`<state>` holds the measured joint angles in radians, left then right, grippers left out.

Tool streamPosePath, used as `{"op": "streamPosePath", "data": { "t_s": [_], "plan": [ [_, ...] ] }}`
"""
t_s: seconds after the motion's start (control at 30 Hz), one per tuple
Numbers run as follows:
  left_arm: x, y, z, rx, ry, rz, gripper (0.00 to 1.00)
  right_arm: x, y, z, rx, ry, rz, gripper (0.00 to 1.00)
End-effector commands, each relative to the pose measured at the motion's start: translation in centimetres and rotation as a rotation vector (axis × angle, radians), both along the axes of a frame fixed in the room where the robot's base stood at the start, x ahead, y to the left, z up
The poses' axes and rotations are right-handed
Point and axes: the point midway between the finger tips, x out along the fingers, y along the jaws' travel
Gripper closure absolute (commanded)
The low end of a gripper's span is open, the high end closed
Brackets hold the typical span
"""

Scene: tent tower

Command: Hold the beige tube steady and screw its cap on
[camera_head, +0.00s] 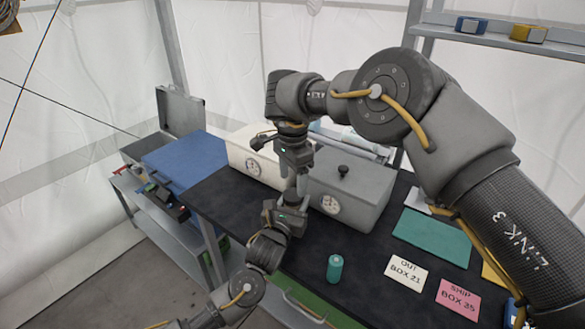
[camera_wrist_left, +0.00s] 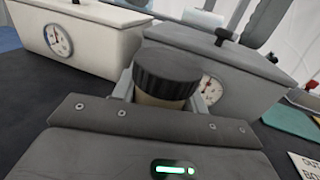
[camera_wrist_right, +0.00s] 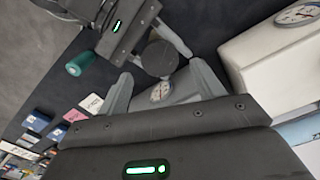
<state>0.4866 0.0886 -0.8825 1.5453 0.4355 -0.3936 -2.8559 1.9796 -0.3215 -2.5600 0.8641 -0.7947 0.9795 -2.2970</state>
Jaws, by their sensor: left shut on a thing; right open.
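The beige tube (camera_wrist_left: 158,99) stands upright between the fingers of my left gripper (camera_head: 287,208), which is shut on it. The dark grey ribbed cap (camera_wrist_left: 168,70) sits on the tube's top; I cannot tell how tightly. In the right wrist view the cap (camera_wrist_right: 160,57) shows as a dark round disc just beyond the fingertips. My right gripper (camera_head: 296,178) is open and empty, pointing down above the cap. Its fingers (camera_wrist_right: 160,82) appear apart from the cap. In the head view the grippers mostly hide the tube.
A grey box with a dial (camera_head: 350,190) and a white box with a dial (camera_head: 258,160) stand close behind the grippers. A teal cylinder (camera_head: 335,268) stands on the dark tabletop (camera_head: 295,255), near cards and a green mat (camera_head: 432,237). A blue case (camera_head: 183,160) lies left.

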Motion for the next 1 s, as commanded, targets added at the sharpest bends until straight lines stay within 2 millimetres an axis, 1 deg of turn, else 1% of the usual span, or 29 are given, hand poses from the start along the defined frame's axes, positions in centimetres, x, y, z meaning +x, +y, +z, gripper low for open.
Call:
{"op": "streamPosePath", "data": {
  "t_s": [0.03,0.1,0.2,0.3,0.43,0.7,0.73,0.77,1.0],
  "plan": [
    [0.0,0.0,0.0,0.0,0.0,0.0,1.0,0.0,0.0,-0.9,0.0,0.002,-0.001,0.33],
    [0.0,0.0,0.0,0.0,0.0,0.0,1.0,-0.1,0.0,-1.9,0.0,0.002,-0.002,0.33],
    [0.0,0.0,0.0,0.0,0.0,0.0,1.0,0.0,0.0,-3.1,0.0,0.001,-0.001,0.33],
    [0.0,0.0,0.0,0.0,0.0,0.0,1.0,0.0,0.0,-3.9,0.001,0.001,-0.001,0.33],
    [0.0,0.0,0.0,0.0,0.0,0.0,1.0,0.0,0.0,-4.5,0.0,0.0,-0.001,0.33],
    [0.0,0.0,0.0,0.0,-0.001,0.0,1.0,0.0,0.0,-4.6,0.001,-0.001,-0.001,0.33],
    [0.0,0.0,0.0,0.0,-0.001,0.0,1.0,0.0,0.0,-4.6,0.001,-0.001,-0.001,0.34],
    [0.0,0.0,0.0,0.0,-0.001,0.0,1.0,0.0,0.0,-4.6,0.001,-0.001,-0.001,0.38],
    [0.0,0.0,0.0,0.0,-0.001,0.0,1.0,0.0,0.0,-4.6,0.001,-0.001,-0.001,0.69]
  ]
}}
